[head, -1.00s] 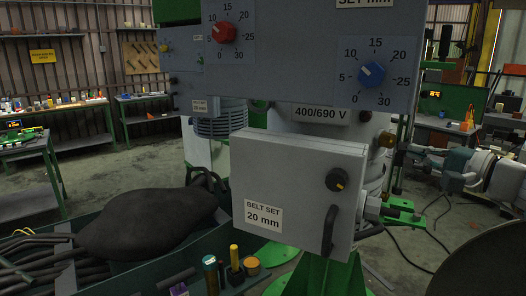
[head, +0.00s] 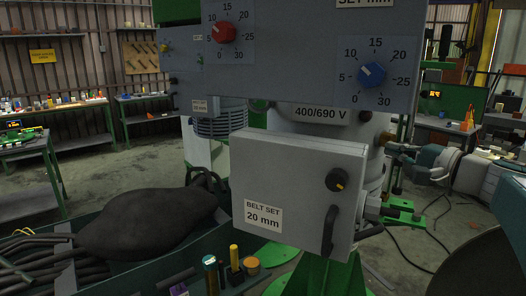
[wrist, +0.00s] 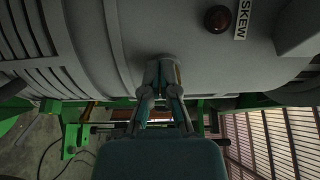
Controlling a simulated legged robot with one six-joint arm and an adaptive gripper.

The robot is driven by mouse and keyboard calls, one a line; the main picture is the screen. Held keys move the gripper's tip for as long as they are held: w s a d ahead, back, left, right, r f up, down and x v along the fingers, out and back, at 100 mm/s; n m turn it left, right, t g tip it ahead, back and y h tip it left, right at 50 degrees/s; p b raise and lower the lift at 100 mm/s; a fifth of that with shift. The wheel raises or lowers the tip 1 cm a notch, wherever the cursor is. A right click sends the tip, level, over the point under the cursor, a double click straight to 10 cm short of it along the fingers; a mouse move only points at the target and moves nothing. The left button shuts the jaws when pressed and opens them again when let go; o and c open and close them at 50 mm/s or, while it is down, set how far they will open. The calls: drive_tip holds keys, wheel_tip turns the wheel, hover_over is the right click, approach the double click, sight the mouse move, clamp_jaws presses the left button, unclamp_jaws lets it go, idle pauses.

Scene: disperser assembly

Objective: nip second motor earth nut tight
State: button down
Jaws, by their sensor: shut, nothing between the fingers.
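A grey motor body with ribs (wrist: 100,45) fills the upper part of the wrist view. In the head view a grey housing labelled 400/690 V (head: 322,113) shows behind the belt-set box. My gripper (wrist: 162,66) is shut and empty, its fingertips close to the smooth grey casing; I cannot tell whether they touch it. In the head view my gripper (head: 388,140) is at the housing's right side, small and partly hidden. I cannot make out the earth nut in either view.
A grey box marked BELT SET 20 mm (head: 290,190) and a dial panel (head: 290,50) stand in front. A dark red knob (wrist: 217,18) sits beside a SKEW label. Green framework (wrist: 75,135) lies below the casing. A bin with dark hoses (head: 40,262) is at left.

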drive_tip(key=shift+w+a, duration=0.4)
drive_tip(key=shift+w, duration=0.15)
drive_tip(key=shift+w+d, duration=0.2)
drive_tip(key=shift+d, duration=0.15)
idle(0.4)
drive_tip(key=shift+r, duration=0.35)
idle(0.5)
drive_tip(key=shift+a, duration=0.15)
drive_tip(key=shift+s+a, duration=0.15)
drive_tip(key=shift+s, duration=0.05)
drive_tip(key=v, duration=0.6)
idle(0.3)
